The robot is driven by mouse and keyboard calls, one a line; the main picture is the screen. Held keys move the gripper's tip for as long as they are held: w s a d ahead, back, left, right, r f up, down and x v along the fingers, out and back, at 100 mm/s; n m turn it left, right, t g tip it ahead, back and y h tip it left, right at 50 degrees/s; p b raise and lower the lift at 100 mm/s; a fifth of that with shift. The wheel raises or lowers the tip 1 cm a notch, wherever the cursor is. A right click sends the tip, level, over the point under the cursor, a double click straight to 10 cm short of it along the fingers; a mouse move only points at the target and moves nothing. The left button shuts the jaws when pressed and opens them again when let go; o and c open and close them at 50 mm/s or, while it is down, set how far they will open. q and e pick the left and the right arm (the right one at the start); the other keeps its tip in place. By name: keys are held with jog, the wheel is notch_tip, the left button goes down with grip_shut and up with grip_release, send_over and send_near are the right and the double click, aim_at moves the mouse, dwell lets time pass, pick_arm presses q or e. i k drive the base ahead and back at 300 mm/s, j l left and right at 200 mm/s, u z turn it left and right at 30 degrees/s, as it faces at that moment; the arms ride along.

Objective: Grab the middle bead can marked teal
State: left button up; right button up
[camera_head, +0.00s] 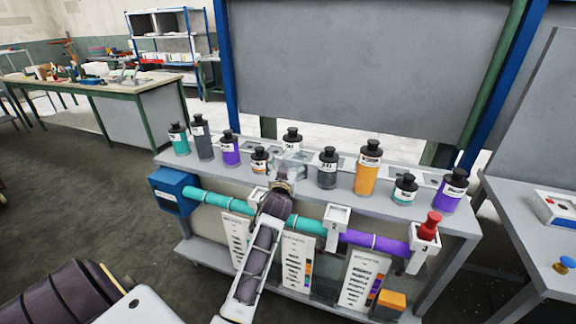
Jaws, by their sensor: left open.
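Two teal-marked bead cans with black caps stand on the grey shelf (342,185): one at the left end (179,139) and a short one toward the right (405,190). My left gripper (288,160) is open near the middle of the row, in front of a black-capped can with a white label (291,138). The gripper hides most of that can's body, so its colour and any contact cannot be told. My right gripper is out of view.
Beside the left teal can is a tall grey can (202,140). Purple (230,151), small orange (259,161), grey (327,172) and tall orange (367,172) cans share the shelf, with purple (451,192) at right. A teal-purple pipe (375,243) runs below.

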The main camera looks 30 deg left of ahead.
aim_at(178, 134)
jog(key=u, duration=1.95)
